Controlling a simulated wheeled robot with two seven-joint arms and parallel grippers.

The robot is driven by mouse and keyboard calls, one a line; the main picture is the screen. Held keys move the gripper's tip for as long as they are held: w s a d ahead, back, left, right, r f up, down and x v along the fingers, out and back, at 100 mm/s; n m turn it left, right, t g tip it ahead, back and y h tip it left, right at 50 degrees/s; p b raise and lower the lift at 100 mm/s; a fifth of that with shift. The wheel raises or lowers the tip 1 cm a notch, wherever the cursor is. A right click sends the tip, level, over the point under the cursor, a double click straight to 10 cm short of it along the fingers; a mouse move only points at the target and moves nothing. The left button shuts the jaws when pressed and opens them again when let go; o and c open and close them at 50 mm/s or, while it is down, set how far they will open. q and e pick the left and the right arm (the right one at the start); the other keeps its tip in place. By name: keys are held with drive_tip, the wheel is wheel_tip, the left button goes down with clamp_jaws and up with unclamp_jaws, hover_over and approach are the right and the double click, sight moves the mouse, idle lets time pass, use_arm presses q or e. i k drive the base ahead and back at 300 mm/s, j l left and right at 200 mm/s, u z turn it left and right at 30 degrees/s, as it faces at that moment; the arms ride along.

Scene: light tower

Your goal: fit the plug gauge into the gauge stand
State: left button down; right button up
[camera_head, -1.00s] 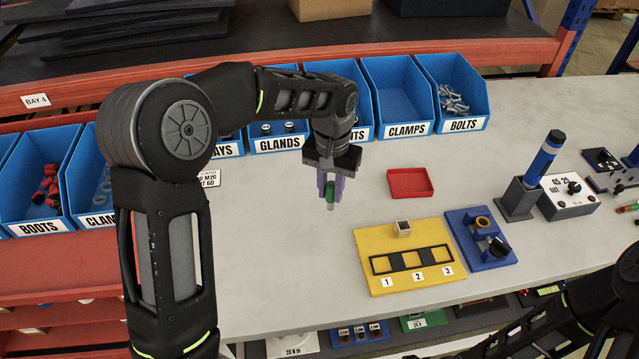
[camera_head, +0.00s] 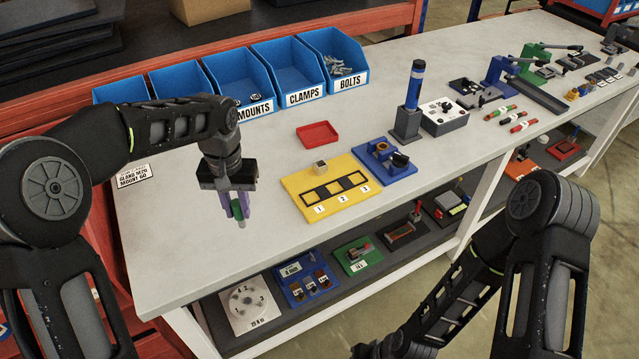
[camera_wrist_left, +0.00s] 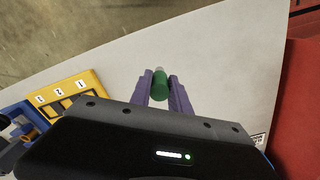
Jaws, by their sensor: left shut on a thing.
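My left gripper (camera_head: 236,212) points down with its purple fingers shut on the plug gauge (camera_head: 239,214), a small green cylinder with a pale metal tip. It is held above bare worktop, left of the yellow board. In the left wrist view the green plug gauge (camera_wrist_left: 160,84) sits between the two fingertips, tip pointing away. I cannot tell for certain which fixture is the gauge stand. The yellow board (camera_head: 300,190) has black frames marked 1, 2, 3 and a small pale block (camera_head: 320,167) with an opening. My right gripper is at the bottom edge, mostly cut off (camera_head: 392,348).
A red tray (camera_head: 318,134) lies behind the yellow board. A blue fixture (camera_head: 402,170), a post with a blue cylinder (camera_head: 414,88) and a grey box (camera_head: 444,117) stand to the right. Blue bins (camera_head: 327,62) line the back. The shelf below holds several boards.

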sight(321, 170)
drive_tip(key=z, duration=1.4)
drive_tip(key=j, duration=0.4)
drive_tip(key=k+j, duration=0.15)
drive_tip(key=j, duration=0.3)
drive_tip(key=i, duration=0.5)
